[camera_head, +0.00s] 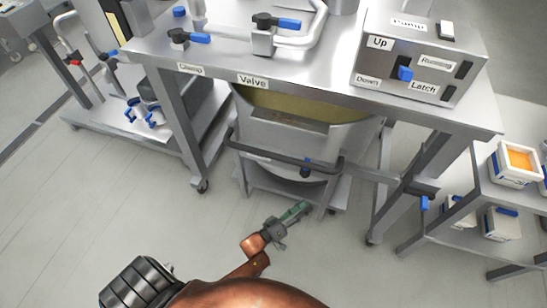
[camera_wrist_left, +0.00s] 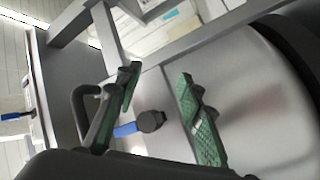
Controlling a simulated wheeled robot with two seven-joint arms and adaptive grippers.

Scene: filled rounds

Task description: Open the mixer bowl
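The mixer bowl (camera_head: 300,140) is a large rounded steel vessel under the steel table, its upper part partly hidden by the tabletop; yellowish material shows near its top. A dark knob with a blue lever (camera_wrist_left: 150,121) shows beyond, between the fingers. My right gripper is not in view.
The steel table (camera_head: 300,72) carries pipes with blue valve handles (camera_head: 275,22) and a control box (camera_head: 415,60) with a blue switch (camera_head: 405,73). A cart (camera_head: 140,120) stands left. A shelf with white containers (camera_head: 515,165) stands right. The floor in front is clear.

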